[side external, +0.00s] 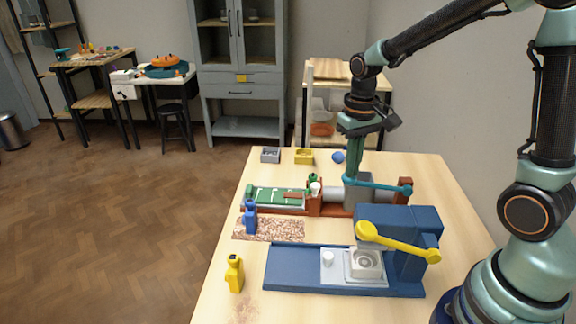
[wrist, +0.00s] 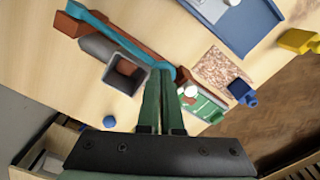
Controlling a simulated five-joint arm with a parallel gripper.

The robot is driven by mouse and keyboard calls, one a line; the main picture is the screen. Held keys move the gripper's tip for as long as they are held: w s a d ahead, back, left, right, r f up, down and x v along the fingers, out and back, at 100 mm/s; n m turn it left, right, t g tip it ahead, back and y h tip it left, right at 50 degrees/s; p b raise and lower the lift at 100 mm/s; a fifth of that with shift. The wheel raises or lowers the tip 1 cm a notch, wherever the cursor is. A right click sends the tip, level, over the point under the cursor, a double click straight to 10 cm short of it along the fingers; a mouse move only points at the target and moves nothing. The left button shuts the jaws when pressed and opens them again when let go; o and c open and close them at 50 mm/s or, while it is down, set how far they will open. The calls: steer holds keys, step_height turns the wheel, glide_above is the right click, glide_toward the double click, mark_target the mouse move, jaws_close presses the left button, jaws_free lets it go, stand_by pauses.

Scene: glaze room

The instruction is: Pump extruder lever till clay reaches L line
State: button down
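The extruder has a brown base (side external: 335,209), a grey barrel and hopper (side external: 357,192) and a teal lever (side external: 382,186). The lever lies roughly level, and it also shows in the wrist view (wrist: 118,37). A green board with white lines (side external: 268,198) lies to the left of the barrel; no letters are readable. A short reddish-brown piece, apparently the clay (side external: 292,195), lies at its right end. My gripper (side external: 353,178) points down at the lever's left end; its fingertips (wrist: 161,72) overlap the lever end. The fingers are close together, but a grip on the lever is unclear.
A blue machine (side external: 410,235) with a yellow lever (side external: 398,243) stands in front. A blue bottle (side external: 250,217) stands by a speckled slab (side external: 285,230). A yellow bottle (side external: 234,273) stands front left. Grey (side external: 270,155) and yellow (side external: 304,156) blocks and a blue ball (side external: 339,156) lie behind.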

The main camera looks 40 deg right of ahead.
mark_target(350, 184)
steer(key=shift+f, duration=2.8)
steer(key=shift+r, duration=4.9)
